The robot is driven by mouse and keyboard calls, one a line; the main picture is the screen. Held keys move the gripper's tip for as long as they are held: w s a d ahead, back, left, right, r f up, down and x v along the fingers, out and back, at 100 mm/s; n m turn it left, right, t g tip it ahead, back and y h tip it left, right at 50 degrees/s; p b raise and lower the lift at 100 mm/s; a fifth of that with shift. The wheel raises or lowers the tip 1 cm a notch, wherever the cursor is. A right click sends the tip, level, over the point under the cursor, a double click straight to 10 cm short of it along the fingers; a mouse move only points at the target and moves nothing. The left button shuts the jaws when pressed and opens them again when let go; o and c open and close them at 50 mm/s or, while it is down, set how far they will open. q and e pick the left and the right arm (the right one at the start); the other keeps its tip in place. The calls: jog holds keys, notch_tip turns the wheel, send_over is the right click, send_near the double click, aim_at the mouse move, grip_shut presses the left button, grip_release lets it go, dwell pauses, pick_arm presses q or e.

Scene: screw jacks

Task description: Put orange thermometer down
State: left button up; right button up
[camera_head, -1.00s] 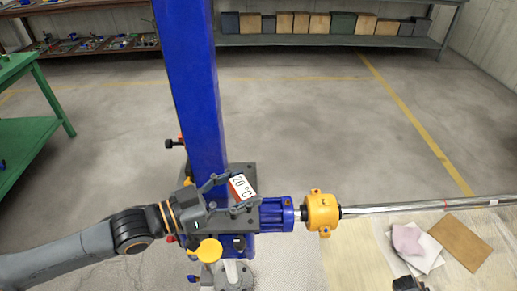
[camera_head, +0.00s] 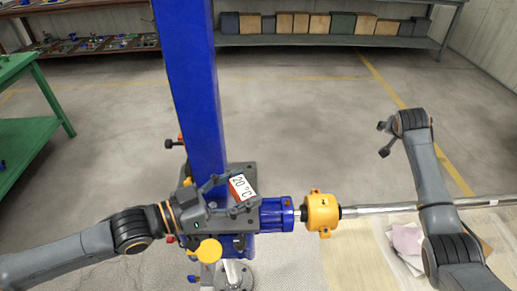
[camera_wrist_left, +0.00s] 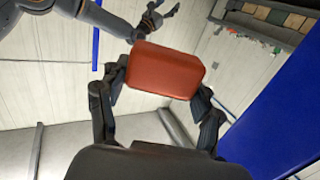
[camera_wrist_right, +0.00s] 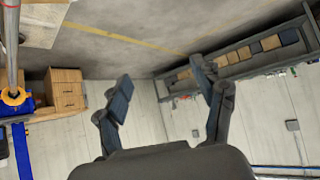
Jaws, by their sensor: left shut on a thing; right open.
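The orange thermometer (camera_wrist_left: 165,70) is between the fingers of my left gripper (camera_wrist_left: 158,92) in the left wrist view, its plain orange side towards that camera. In the head view the thermometer (camera_head: 243,187) shows a white face reading 20 °C and a red edge. My left gripper (camera_head: 232,192) is shut on it, in front of the blue column. My right gripper (camera_wrist_right: 164,80) is open, with nothing between its fingers in the right wrist view. In the head view its arm is raised at the right, with its fingers (camera_head: 384,139) over bare floor.
The blue column (camera_head: 190,90) rises beside my left gripper. A blue block (camera_head: 276,214), a yellow collar (camera_head: 321,212) and a long steel bar (camera_head: 385,209) extend rightwards. A green table (camera_head: 30,140) stands left; a shelf with boxes (camera_head: 330,40) is behind. Open floor lies between.

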jog(key=w+a+r+n+t+y, duration=0.1)
jog(key=w+a+r+y, duration=0.1)
jog(key=a+r, duration=0.55)
jog(key=w+a+r+n+t+y, duration=0.1)
jog(key=w+a+r+y, duration=0.1)
jog(key=a+r, duration=0.5)
jog(key=s+a+r+n+y, duration=0.2)
jog(key=a+r, duration=0.2)
jog(key=a, duration=0.5)
jog(key=s+a+r+n+y, duration=0.2)
jog(key=s+a+r+y, duration=0.15)
jog(key=a, duration=0.55)
jog(key=n+g+h, duration=0.2)
jog(key=n+g, duration=0.5)
jog(key=g, duration=0.2)
send_over(244, 187)
jog(key=d, duration=0.3)
notch_tip(244, 187, down, 2)
jog(key=f, duration=0.1)
jog(key=x, duration=0.4)
jog(key=s+x, duration=0.1)
jog(key=x, duration=0.6)
jog(key=shift+s+a+f, duration=0.15)
jog(key=shift+f, duration=0.2)
